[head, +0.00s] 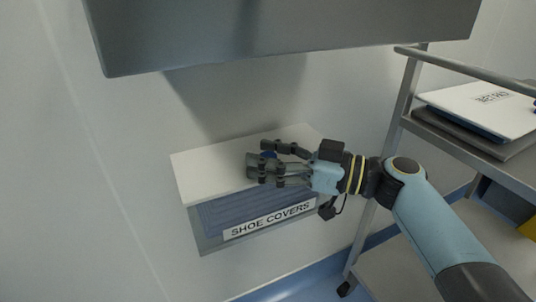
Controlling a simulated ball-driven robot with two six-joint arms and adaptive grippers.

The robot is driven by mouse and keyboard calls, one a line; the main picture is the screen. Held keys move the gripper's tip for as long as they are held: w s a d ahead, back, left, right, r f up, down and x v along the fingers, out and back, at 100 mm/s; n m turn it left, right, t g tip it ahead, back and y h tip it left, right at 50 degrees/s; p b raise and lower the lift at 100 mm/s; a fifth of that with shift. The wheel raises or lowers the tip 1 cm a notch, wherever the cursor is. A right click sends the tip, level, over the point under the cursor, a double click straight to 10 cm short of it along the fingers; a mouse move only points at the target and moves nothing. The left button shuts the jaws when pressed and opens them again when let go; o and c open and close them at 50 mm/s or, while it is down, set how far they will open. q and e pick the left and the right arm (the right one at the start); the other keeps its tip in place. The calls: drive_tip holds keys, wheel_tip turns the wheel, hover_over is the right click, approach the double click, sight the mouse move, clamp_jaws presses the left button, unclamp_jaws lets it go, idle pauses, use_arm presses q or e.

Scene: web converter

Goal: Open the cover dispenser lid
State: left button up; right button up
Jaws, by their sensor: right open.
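The cover dispenser (215,228) is a wall-mounted box with a grey frame, a blue front and a label (270,220) reading "SHOE COVERS". Its white lid (205,172) lies flat across the top and looks closed. My right gripper (258,168) reaches in from the right, over the right half of the lid. My left gripper is not in view.
A grey cabinet or panel (290,38) overhangs the dispenser from above. At right stands a metal cart (400,105) with a white binder (485,108) on its upper shelf. The wall left of the dispenser is clear.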

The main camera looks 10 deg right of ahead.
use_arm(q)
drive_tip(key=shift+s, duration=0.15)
use_arm(e)
clamp_jaws()
idle(0.4)
drive_tip(key=shift+w+r+p, duration=0.1)
drive_tip(key=shift+r+p, duration=0.25)
drive_tip(key=shift+p, duration=0.1)
drive_tip(key=r+m+h+p, duration=0.1)
drive_tip(key=p, duration=0.1)
drive_tip(key=w+r+m+g+p, duration=0.1)
drive_tip(key=r+p, duration=0.1)
drive_tip(key=p, duration=0.1)
drive_tip(key=w+a+r+m+g+h+p, duration=0.1)
drive_tip(key=p, duration=0.1)
drive_tip(key=shift+w+r+h, duration=0.2)
drive_tip(key=shift+r+h, duration=0.1)
drive_tip(key=shift+r, duration=0.1)
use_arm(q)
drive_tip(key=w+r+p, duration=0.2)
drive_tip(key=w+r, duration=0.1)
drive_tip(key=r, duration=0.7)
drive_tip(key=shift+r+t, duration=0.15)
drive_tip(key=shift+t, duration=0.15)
use_arm(e)
drive_tip(key=shift+w+a+r+m+g+h, duration=0.15)
drive_tip(key=shift+w+r+m+g+h, duration=0.4)
drive_tip(key=shift+w+g, duration=0.2)
use_arm(q)
drive_tip(key=shift+p, duration=0.3)
